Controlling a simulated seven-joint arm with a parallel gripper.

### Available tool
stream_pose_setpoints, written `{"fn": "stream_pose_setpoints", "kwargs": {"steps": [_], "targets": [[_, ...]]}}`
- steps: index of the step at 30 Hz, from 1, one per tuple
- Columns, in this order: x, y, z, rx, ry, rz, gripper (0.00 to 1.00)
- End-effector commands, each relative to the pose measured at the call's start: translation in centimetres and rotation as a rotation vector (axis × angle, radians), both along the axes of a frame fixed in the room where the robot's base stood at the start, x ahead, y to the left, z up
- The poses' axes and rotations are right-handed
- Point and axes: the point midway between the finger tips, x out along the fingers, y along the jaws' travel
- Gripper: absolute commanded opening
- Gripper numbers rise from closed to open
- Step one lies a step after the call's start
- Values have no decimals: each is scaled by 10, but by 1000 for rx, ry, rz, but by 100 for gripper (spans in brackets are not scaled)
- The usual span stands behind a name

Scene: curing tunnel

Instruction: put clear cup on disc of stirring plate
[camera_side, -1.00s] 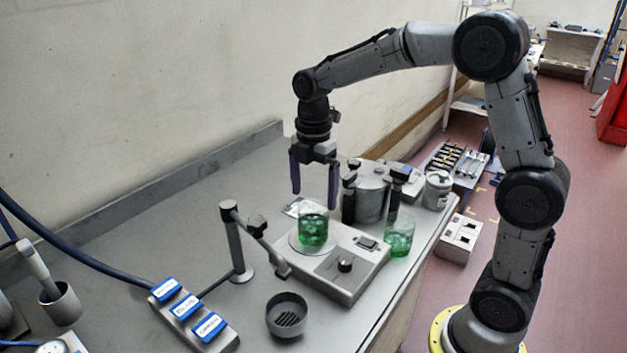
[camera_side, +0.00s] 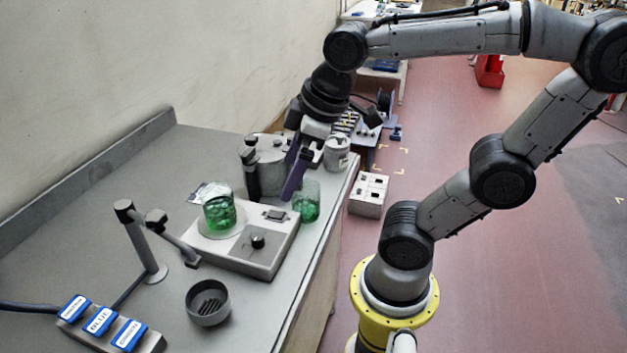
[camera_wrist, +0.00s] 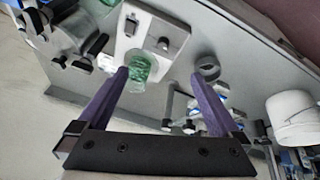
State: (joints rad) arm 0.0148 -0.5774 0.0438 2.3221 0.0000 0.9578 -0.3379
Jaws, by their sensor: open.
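A clear cup with green contents (camera_side: 219,213) stands upright on the pale round disc (camera_side: 236,229) of the stirring plate (camera_side: 256,258). A second clear cup with green contents (camera_side: 306,203) stands on the bench beside the plate's far right end. My gripper (camera_side: 288,188) is open and tilted, with one purple finger near the second cup; I cannot tell if they touch. In the wrist view, my gripper (camera_wrist: 158,75) shows both fingers apart with nothing held. The cup on the plate (camera_wrist: 138,70) appears beyond the fingertips. The second cup does not show clearly there.
A metal pot (camera_side: 272,163) and a small canister (camera_side: 337,152) stand behind the plate. A jointed stand (camera_side: 145,245), a grey bowl (camera_side: 208,303) and a labelled block (camera_side: 105,325) are at left and front. The bench edge drops off at right.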

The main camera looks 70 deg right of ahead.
Motion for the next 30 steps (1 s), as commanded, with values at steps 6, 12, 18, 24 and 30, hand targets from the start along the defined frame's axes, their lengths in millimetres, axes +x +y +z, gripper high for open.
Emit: {"fn": "stream_pose_setpoints", "kwargs": {"steps": [6, 12, 18, 24, 30], "targets": [[-36, 3, -16, 123, -88, -250, 100], [-41, 3, -19, 146, -98, -294, 100], [-41, 3, -18, 145, -97, -292, 100], [-40, 3, -18, 144, -96, -291, 100], [-40, 3, -18, 144, -96, -291, 100]]}}
